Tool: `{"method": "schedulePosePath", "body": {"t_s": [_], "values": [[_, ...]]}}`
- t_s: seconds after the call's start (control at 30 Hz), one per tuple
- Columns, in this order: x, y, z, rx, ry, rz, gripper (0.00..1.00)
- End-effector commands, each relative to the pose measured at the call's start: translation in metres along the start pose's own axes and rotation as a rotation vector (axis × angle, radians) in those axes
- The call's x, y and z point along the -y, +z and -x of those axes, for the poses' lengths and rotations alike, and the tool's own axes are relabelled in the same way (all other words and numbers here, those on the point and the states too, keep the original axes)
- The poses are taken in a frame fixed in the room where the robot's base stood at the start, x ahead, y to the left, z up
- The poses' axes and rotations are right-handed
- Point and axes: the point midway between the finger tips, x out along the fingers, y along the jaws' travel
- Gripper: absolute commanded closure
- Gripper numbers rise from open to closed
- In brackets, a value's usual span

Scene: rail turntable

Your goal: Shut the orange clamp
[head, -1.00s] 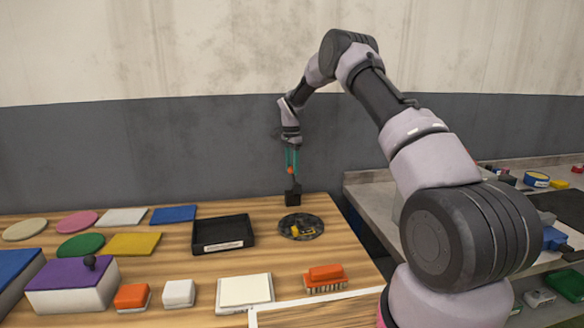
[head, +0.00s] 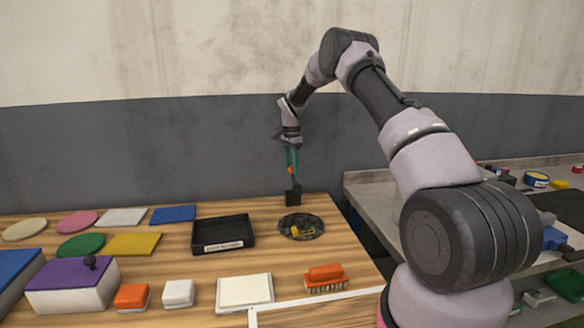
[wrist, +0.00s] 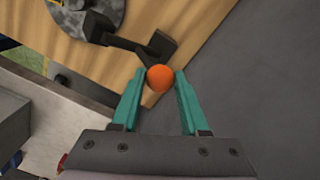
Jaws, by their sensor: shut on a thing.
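The orange clamp shows as a dark block (head: 293,196) at the back right of the wooden table, with a dark lever rising from it to an orange ball knob (head: 291,170). In the wrist view the orange knob (wrist: 159,78) sits between the two teal fingertips, and the dark lever runs from beside it. My gripper (head: 292,160) points down above the block, its teal fingers shut on the orange knob; it also shows in the wrist view (wrist: 160,82). The lever stands roughly upright in the head view. The lever's joint is too small to make out.
A dark round turntable (head: 301,227) with a small yellow part lies just in front of the clamp. A black tray (head: 223,246) is to its left, and an orange brush (head: 325,273) stands nearer. The table's right edge (head: 362,247) is close; a grey wall stands behind.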

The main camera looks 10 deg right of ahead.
Motion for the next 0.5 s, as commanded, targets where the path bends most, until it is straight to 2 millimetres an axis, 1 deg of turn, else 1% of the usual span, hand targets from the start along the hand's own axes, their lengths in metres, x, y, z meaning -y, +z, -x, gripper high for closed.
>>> {"method": "schedulePosePath", "body": {"t_s": [0.27, 0.5], "values": [[-0.01, 0.006, 0.002, -0.048, -0.089, 0.0, 1.0], [-0.027, 0.015, -0.001, -0.126, -0.238, 0.0, 1.0]]}}
